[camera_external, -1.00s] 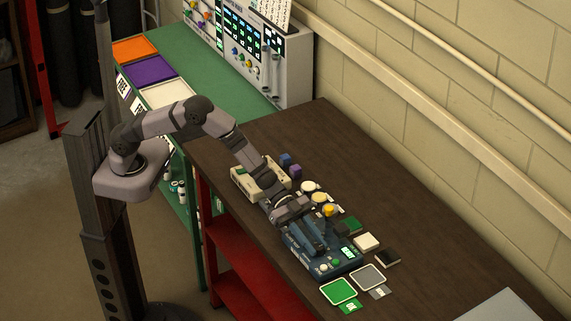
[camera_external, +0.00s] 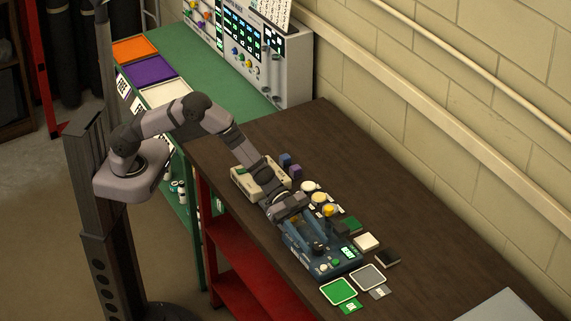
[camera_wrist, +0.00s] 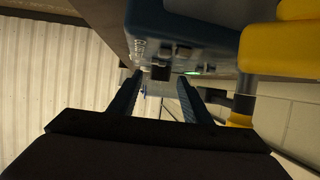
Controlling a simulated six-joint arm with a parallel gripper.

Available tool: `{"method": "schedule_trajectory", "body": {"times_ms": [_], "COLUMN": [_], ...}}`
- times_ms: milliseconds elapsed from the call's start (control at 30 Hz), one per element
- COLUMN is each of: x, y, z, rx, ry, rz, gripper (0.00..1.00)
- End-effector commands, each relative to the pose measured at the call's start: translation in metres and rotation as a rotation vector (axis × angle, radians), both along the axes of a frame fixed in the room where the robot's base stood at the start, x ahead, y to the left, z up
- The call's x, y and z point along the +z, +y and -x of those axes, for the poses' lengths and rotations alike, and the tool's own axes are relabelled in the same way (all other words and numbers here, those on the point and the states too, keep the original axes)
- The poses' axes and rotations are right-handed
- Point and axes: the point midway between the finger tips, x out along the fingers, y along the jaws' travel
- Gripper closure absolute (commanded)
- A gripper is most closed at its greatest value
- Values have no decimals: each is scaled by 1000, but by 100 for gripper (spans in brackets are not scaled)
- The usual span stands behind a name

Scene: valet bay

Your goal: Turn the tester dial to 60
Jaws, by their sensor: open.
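The blue tester (camera_external: 335,266) sits on the dark bench in the external view, with a lit green display (camera_external: 347,252) and a green and a pale button at its front. A small dark knob (camera_external: 318,247), seemingly the dial, stands on its top. My gripper (camera_external: 319,240) is above the tester with its two blue fingers spread apart, one on each side of the knob. I cannot tell whether they touch it, and the dial's reading is not legible. In the wrist view my open fingers (camera_wrist: 158,95) point at the blue tester body (camera_wrist: 180,30).
A green pad (camera_external: 339,291) and a grey pad (camera_external: 368,277) lie in front of the tester. White, dark and green blocks, and yellow-topped pieces (camera_external: 328,210), stand close along its right side. A beige device (camera_external: 259,180) is behind.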

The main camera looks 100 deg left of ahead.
Motion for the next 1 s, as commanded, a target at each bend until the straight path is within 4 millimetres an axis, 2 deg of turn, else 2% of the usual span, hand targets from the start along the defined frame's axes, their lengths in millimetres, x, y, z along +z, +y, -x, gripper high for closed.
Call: {"method": "schedule_trajectory", "body": {"times_ms": [433, 1000], "x": [19, 22], "y": [30, 32], "z": [37, 42], "rx": [3, 1], "ry": [-1, -1], "rz": [0, 0], "gripper": [56, 56]}}
